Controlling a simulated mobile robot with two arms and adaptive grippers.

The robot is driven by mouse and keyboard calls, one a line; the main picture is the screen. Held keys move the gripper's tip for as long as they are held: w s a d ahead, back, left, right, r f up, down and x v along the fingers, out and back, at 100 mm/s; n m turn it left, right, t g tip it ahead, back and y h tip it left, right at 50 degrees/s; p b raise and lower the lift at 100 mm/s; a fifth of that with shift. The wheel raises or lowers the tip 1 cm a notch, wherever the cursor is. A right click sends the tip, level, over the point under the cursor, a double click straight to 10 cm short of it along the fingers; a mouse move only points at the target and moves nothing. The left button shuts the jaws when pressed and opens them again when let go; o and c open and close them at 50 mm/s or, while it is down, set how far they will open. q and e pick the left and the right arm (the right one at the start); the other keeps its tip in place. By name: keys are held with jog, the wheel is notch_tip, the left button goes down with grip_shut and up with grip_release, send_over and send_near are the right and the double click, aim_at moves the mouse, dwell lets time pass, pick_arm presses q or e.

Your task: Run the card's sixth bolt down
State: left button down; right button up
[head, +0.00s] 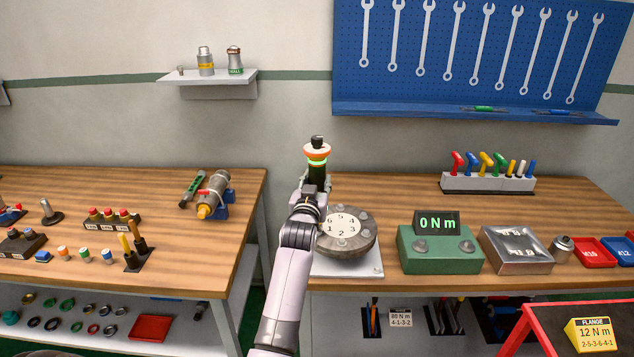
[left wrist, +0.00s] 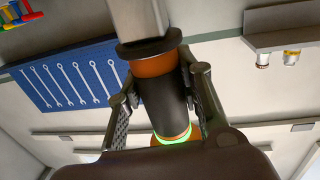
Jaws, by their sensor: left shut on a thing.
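My left gripper (head: 316,183) is shut on a black power driver (head: 317,158) with orange bands and a glowing green ring. The left wrist view also shows the driver (left wrist: 160,90) between both fingers. In the head view it stands upright at the back left of the round grey flange (head: 360,246); whether it touches a bolt is hidden. The flange's white face carries numbers 1 to 6, and it sits on a pale plate (head: 362,270). The yellow card (head: 592,335) reads FLANGE, 12 N m, 2-5-3-6-4-1. My right gripper is out of view.
A green torque display (head: 437,223) reading 0 N m stands right of the flange, beside a silver box (head: 515,249). Red (head: 592,252) and blue (head: 624,250) trays lie farther right. A tool rack (head: 488,183) stands behind. A gap separates the left bench (head: 130,275).

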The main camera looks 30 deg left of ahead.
aim_at(316, 175)
pick_arm(q)
jog(key=shift+s+f+b, duration=0.1)
jog(key=shift+f+b, duration=0.65)
jog(key=shift+f, duration=0.2)
dwell(0.9)
jog(key=shift+d+f, duration=0.1)
jog(key=shift+f, duration=0.2)
dwell(0.6)
jog(key=shift+p, duration=0.4)
jog(key=shift+r, duration=0.1)
dwell(0.4)
jog(key=shift+r+p, duration=0.55)
jog(key=shift+p, duration=0.05)
jog(key=shift+r+p, duration=1.7)
jog(key=shift+r, duration=0.55)
